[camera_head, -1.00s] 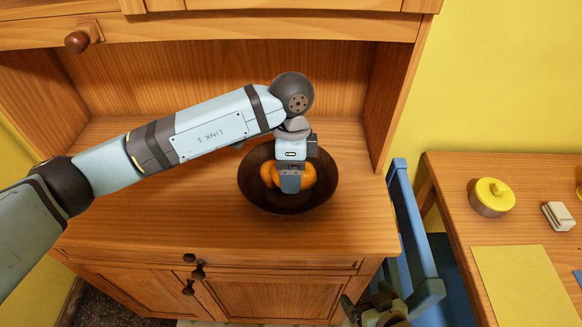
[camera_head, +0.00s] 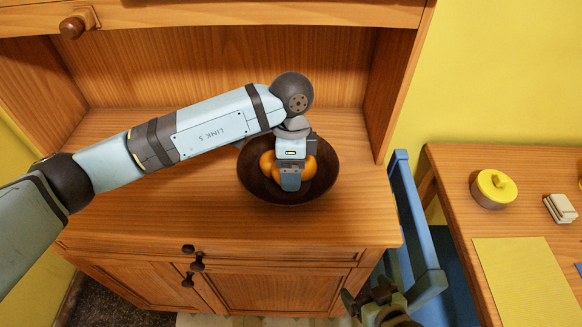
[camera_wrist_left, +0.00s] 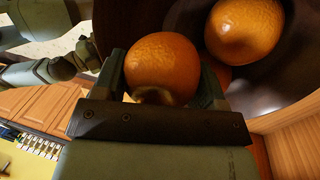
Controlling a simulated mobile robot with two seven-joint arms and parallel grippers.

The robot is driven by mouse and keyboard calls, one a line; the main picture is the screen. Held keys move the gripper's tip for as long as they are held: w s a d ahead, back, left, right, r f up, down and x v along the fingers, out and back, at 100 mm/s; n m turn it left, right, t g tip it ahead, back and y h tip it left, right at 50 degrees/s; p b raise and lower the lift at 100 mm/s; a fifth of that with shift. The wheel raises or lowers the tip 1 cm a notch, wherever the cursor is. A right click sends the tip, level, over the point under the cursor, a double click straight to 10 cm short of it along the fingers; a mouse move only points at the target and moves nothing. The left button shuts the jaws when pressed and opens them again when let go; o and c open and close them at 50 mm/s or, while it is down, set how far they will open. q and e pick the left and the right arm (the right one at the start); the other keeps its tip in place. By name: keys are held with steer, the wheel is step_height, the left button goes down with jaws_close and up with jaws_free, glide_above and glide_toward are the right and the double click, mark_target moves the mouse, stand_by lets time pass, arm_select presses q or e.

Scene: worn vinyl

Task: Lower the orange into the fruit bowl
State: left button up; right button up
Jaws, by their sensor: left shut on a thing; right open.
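The dark round fruit bowl (camera_head: 325,160) stands on the wooden cabinet top. My left gripper (camera_head: 291,180) points down over the bowl's middle, with its lower part within the bowl's outline. It is shut on an orange (camera_wrist_left: 162,66), seen between the fingers in the left wrist view. A second orange (camera_wrist_left: 243,30) lies in the bowl beside it. In the head view orange skin shows on both sides of the gripper; which fruit is which is partly hidden. Whether the held orange touches the bowl is unclear. My right gripper (camera_head: 368,297) is open and empty at the bottom edge.
The cabinet top (camera_head: 180,205) is clear around the bowl; a panelled back and side wall rise behind it. A blue chair (camera_head: 415,225) stands to the right. Beyond it, a table holds a yellow-lidded pot (camera_head: 493,189), a pale stack (camera_head: 560,208) and a yellow mat (camera_head: 520,275).

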arm_select(q)
steer(key=o, duration=1.1)
steer(key=shift+c, duration=0.2)
steer(key=shift+f, duration=0.1)
